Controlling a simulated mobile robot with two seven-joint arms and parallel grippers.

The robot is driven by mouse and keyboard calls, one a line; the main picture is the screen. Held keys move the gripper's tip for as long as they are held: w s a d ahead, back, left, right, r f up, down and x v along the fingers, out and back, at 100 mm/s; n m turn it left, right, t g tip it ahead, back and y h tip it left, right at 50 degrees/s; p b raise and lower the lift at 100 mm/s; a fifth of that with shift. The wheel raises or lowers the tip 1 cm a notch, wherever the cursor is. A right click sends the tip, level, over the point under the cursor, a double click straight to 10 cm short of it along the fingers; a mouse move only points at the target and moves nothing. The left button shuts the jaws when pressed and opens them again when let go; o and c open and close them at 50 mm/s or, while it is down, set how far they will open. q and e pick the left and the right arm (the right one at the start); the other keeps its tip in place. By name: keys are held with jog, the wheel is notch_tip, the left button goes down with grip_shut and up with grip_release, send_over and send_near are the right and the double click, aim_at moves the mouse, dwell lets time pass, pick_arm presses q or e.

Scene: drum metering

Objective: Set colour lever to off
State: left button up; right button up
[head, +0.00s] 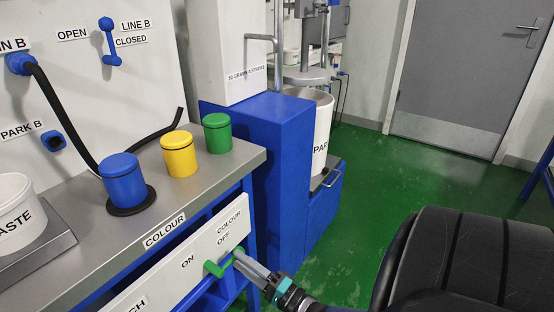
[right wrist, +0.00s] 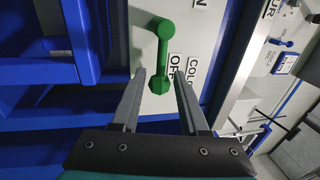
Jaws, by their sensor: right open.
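The green colour lever (head: 214,268) is on the white front panel below the bench, by the ON and OFF labels. In the right wrist view the lever (right wrist: 162,50) runs from a round end near the ON label to a faceted end beside the OFF label (right wrist: 175,68). My right gripper (head: 240,259) is open at the lever. In the right wrist view its fingertips (right wrist: 160,75) lie on either side of the faceted end in the picture; I cannot tell whether they touch it. In the head view the gripper partly hides the lever. My left gripper is not in view.
Blue (head: 120,181), yellow (head: 180,157) and green (head: 217,135) canisters stand on the steel bench (head: 230,163). A blue cabinet (head: 262,170) and white drum (head: 321,135) stand beyond. Blue shelving (right wrist: 35,75) lies beside the panel.

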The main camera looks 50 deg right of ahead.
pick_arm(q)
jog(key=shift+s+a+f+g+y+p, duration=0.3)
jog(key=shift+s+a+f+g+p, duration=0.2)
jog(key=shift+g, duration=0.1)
pick_arm(e)
jog(key=v, duration=1.2)
jog(key=shift+d, duration=0.1)
